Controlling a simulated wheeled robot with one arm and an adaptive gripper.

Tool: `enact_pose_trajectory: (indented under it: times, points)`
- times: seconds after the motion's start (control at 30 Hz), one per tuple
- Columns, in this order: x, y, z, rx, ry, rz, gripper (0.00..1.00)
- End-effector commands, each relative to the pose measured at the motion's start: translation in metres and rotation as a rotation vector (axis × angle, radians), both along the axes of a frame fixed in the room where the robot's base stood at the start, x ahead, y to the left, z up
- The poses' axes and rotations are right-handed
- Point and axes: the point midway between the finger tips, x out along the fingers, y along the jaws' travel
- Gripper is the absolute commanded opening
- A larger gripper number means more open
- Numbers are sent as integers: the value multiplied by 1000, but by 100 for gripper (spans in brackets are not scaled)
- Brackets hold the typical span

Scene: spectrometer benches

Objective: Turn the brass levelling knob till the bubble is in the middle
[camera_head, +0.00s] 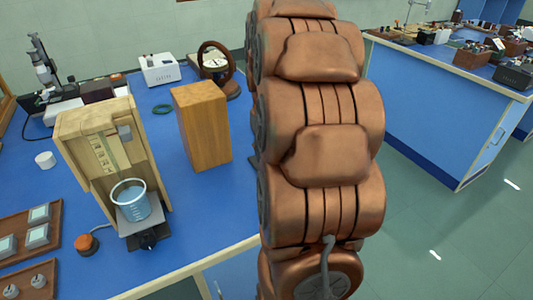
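I cannot make out a brass levelling knob or a bubble in the head view. A wooden stand (75,130) on the blue bench holds a beaker (131,200) of bluish liquid on a small platform. A dark knob (149,239) sits at the platform's front; it does not look like brass. My copper-coloured arm fills the middle of the view from top to bottom. My gripper is out of view.
A tall wooden block (203,124) stands between the stand and my arm. A microscope (43,68), a white box (160,69) and a green ring (163,109) are behind. An orange button (86,243) and trays (25,228) are at left. Another blue bench (430,105) is at right, across open floor.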

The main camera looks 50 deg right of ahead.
Motion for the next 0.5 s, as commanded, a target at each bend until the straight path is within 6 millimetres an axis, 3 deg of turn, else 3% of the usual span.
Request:
enact_pose_trajectory:
  times: [0.5]
  points:
    - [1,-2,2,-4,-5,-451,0]
